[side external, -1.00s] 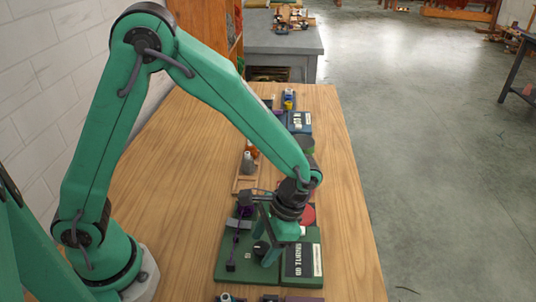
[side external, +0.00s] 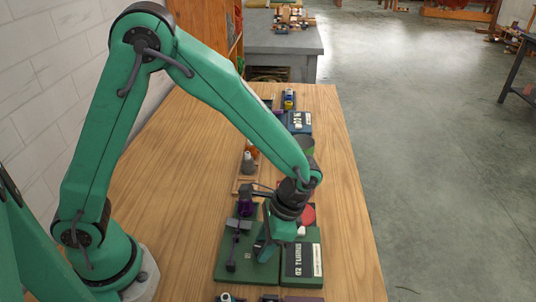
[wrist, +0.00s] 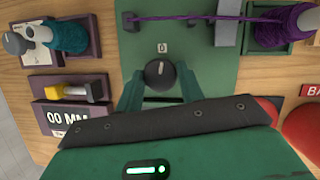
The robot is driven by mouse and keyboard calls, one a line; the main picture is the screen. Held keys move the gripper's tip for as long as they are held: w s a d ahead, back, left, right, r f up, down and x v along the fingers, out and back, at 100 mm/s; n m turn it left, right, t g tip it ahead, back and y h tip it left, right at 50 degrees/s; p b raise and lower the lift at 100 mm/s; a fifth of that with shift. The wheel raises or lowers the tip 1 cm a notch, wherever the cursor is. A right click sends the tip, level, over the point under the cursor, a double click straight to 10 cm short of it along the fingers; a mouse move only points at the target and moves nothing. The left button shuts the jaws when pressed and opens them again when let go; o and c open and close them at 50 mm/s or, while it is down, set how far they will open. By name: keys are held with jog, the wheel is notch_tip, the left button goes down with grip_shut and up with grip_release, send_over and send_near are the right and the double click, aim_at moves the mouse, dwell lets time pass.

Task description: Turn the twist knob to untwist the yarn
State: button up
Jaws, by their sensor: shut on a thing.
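The twist knob (wrist: 160,74) is round and black with a pale mark. It stands on a green board (side external: 232,270), below a small "0" label (wrist: 163,47) in the wrist view. My gripper (wrist: 160,80) has one green finger on each side of the knob and is shut on it. In the side view my gripper (side external: 262,250) points down at the board and hides the knob. Purple yarn (wrist: 190,16) runs as a strand between a dark post (wrist: 130,21) and a purple skein (wrist: 283,22); its twist is too small to judge.
A dark counter panel marked TURNS (side external: 301,260) lies right of my gripper; its digits are unclear. A red round thing (side external: 307,215) stands behind it. The wrist view shows a "00 MM" panel (wrist: 68,118) and a teal skein (wrist: 66,36). Bare wood (side external: 170,210) lies left.

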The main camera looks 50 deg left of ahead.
jog(key=shift+d+m, duration=0.1)
jog(key=shift+m, duration=0.2)
jog(key=o, duration=1)
jog(key=shift+c, duration=0.2)
jog(key=shift+r, duration=0.15)
jog(key=v, duration=0.7)
jog(key=shift+r, duration=0.2)
jog(key=shift+w+d, duration=0.1)
